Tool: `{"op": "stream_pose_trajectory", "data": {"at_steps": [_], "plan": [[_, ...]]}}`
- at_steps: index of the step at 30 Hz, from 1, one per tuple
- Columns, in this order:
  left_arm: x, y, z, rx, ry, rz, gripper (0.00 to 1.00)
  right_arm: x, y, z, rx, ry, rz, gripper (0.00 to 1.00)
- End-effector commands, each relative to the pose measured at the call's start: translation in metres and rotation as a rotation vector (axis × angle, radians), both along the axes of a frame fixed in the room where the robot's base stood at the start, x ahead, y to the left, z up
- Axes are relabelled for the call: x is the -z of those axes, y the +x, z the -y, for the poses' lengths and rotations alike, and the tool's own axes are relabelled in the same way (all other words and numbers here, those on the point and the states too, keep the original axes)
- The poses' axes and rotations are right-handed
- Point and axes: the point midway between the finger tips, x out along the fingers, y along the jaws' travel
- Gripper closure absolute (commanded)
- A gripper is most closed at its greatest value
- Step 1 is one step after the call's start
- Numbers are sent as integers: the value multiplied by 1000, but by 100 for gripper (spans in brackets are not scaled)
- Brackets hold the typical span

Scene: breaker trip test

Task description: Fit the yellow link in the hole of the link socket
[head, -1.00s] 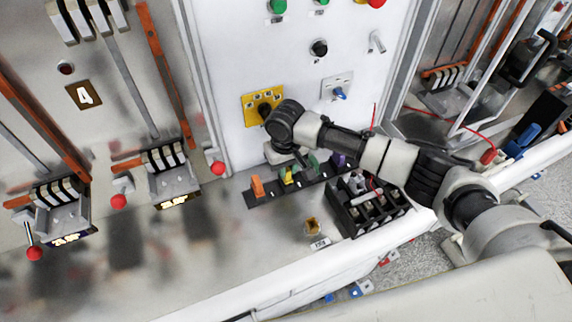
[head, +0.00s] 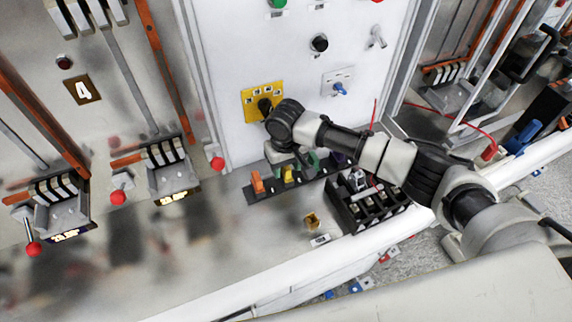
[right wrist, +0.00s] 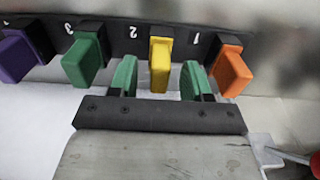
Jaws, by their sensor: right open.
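The yellow link (right wrist: 160,62) stands upright in the slot marked 2 of a black rack (head: 316,184). The link also shows in the head view (head: 288,174). My right gripper (right wrist: 160,80) is open, with its two green fingertips on either side of the yellow link. I see a gap on both sides of the link. In the head view my right gripper (head: 296,160) is above the rack, partly hidden by its own wrist. A small brass-coloured fitting (head: 312,220), which looks like the link socket, is on the bench in front of the rack. My left gripper is out of view.
An orange link (right wrist: 231,68) stands right of the yellow one; a green link (right wrist: 85,62) and a purple link (right wrist: 18,58) stand left. A black open-topped block (head: 368,205) is beside the socket. The panel with a yellow plate (head: 255,98) rises behind.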

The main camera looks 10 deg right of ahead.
Motion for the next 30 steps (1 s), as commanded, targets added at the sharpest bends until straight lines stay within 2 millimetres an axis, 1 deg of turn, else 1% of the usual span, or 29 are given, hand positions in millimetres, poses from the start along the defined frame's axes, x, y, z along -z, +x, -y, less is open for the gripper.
{"op": "stream_pose_trajectory", "data": {"at_steps": [2,5,12,15,18,22,30], "plan": [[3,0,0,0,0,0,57,-5,1,0,-1,1,2,52],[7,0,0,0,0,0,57,-19,1,0,-1,3,5,52],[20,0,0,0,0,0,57,-68,1,-1,0,3,5,52],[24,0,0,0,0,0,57,-85,1,0,0,2,6,52],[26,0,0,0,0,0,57,-97,1,0,0,3,3,52],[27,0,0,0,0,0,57,-106,0,0,-1,1,2,52],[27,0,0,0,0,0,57,-107,0,0,0,1,1,52]]}}
